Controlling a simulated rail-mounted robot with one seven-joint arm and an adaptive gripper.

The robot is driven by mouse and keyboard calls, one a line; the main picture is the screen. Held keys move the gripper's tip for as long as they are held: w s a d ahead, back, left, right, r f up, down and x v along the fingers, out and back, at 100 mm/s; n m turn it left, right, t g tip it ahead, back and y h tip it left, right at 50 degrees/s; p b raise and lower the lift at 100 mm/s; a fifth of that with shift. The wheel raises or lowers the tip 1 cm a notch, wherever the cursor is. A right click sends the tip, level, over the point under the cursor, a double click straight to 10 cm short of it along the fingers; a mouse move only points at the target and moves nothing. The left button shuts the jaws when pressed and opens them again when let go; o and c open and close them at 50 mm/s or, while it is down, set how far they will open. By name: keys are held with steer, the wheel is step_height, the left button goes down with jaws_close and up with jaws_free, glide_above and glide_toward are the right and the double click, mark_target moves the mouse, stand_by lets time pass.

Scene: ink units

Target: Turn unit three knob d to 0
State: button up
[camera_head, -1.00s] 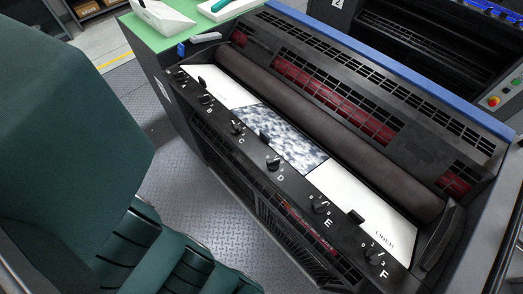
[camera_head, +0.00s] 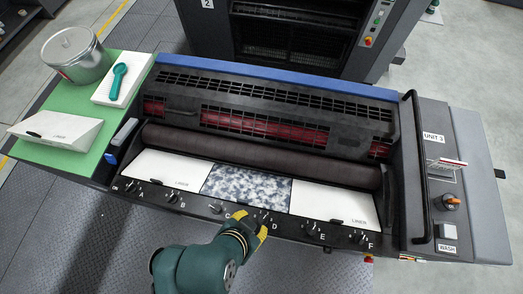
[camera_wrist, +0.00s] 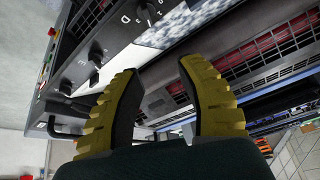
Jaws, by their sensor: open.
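Unit three is a dark printing unit with a "UNIT 3" label (camera_head: 433,137) at its right. Its front edge carries a row of black knobs lettered A to F. Knob D (camera_head: 266,217) is in the row, right beside my fingertips in the head view. In the wrist view, knob D (camera_wrist: 148,12) shows at the top edge, beyond the fingertips. My gripper (camera_head: 262,231) has yellow fingers and comes in from the front. In the wrist view my gripper (camera_wrist: 155,74) is open with nothing between the fingers. The exact setting of knob D is too small to read.
Knob C (camera_head: 216,208) and knob E (camera_head: 312,231) flank knob D. A dark roller (camera_head: 260,165) lies behind the white and speckled panels. A green side shelf (camera_head: 88,133) holds a metal can (camera_head: 77,57). A black handrail (camera_head: 415,165) stands at the right.

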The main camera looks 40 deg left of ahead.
mark_target(263, 220)
steer(key=shift+g+h, duration=0.3)
steer(key=shift+g, duration=0.1)
steer(key=x, duration=0.5)
steer(key=s+x, duration=0.1)
steer(key=x, duration=0.4)
steer(key=s+f+b+x, duration=0.1)
steer(key=x, duration=0.4)
steer(key=shift+w+d+f, duration=0.15)
steer(key=shift+d+f, duration=0.15)
steer(key=shift+d, duration=0.05)
jaws_close()
